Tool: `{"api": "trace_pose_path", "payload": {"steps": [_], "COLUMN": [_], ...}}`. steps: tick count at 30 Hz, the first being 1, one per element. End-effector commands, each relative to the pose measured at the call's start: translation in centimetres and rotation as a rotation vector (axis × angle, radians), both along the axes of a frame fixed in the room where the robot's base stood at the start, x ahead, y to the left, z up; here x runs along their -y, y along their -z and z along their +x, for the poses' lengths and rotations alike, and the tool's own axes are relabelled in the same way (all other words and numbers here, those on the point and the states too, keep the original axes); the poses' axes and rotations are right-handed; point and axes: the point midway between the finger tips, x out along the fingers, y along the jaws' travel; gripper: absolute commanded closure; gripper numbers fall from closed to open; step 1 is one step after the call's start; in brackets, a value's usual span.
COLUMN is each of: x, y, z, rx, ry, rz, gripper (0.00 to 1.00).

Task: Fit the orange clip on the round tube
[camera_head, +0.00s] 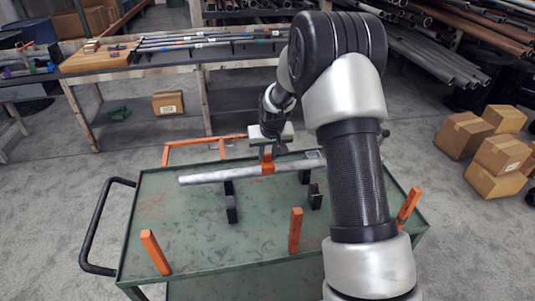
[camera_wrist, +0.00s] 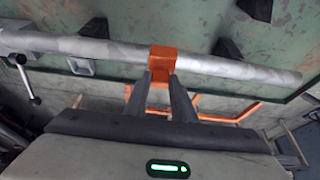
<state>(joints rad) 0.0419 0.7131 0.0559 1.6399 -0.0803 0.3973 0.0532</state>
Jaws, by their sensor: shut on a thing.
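The round tube (camera_head: 215,176) is a grey metal pipe lying across the green cart top, raised on black supports. It also runs across the upper part of the wrist view (camera_wrist: 225,66). The orange clip (camera_head: 267,169) is at the tube, right of its middle in the head view, and covers a short stretch of it. In the wrist view the clip (camera_wrist: 162,61) overlaps the tube's width; how far it wraps around underneath is hidden. My gripper (camera_wrist: 163,77) is shut on the clip's near side, its two dark fingers reaching to it. My arm hides the tube's right end in the head view.
The green cart (camera_head: 190,235) has upright orange posts (camera_head: 296,230) at its near side and a black handle (camera_head: 100,225) at left. Black supports (camera_head: 231,203) stand under the tube. A clamp with a lever (camera_wrist: 30,82) shows in the wrist view. Cardboard boxes (camera_head: 500,153) lie at right.

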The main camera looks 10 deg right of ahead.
Motion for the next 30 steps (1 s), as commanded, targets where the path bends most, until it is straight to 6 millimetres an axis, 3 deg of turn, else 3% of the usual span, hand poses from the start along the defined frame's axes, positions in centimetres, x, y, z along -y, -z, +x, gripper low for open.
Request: {"api": "trace_pose_path", "payload": {"steps": [30], "x": [0.03], "y": [0.82], "z": [-0.28], "rx": [0.0], "ry": [0.0], "rz": [0.0], "gripper": [1.0]}}
